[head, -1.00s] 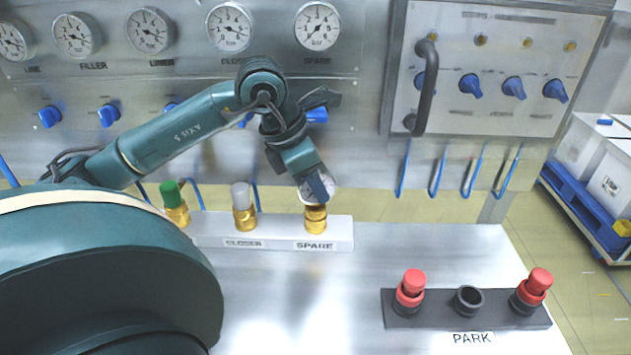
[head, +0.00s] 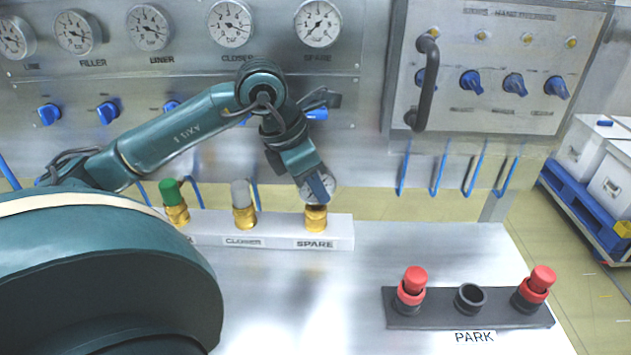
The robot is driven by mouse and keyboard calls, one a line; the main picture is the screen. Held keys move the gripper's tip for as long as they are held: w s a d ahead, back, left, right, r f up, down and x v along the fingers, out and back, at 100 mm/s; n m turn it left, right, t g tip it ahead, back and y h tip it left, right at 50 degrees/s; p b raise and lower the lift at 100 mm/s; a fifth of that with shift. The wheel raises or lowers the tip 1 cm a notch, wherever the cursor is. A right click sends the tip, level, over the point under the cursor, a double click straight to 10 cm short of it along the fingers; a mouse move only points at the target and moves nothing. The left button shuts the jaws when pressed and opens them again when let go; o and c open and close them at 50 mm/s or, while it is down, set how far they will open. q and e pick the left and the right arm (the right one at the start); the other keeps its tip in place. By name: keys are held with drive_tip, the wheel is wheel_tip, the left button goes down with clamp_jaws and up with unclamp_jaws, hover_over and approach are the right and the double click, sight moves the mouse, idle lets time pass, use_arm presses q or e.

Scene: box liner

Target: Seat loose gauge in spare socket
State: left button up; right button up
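The fingertips are partly hidden by the gripper itself. My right gripper is not in view.
Left of the spare socket stand a grey-capped socket (head: 243,205) and a green-capped socket (head: 174,202). A dark PARK rack (head: 440,315) with two red caps and one empty holder lies at the right. A panel handle (head: 426,85) protrudes behind. The bench's middle front is clear.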

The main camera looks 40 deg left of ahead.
use_arm(q)
drive_tip(key=shift+o, duration=1.4)
drive_tip(key=shift+f, duration=0.4)
drive_tip(key=shift+o, duration=1.2)
drive_tip(key=shift+r, duration=0.15)
drive_tip(key=v, duration=1.3)
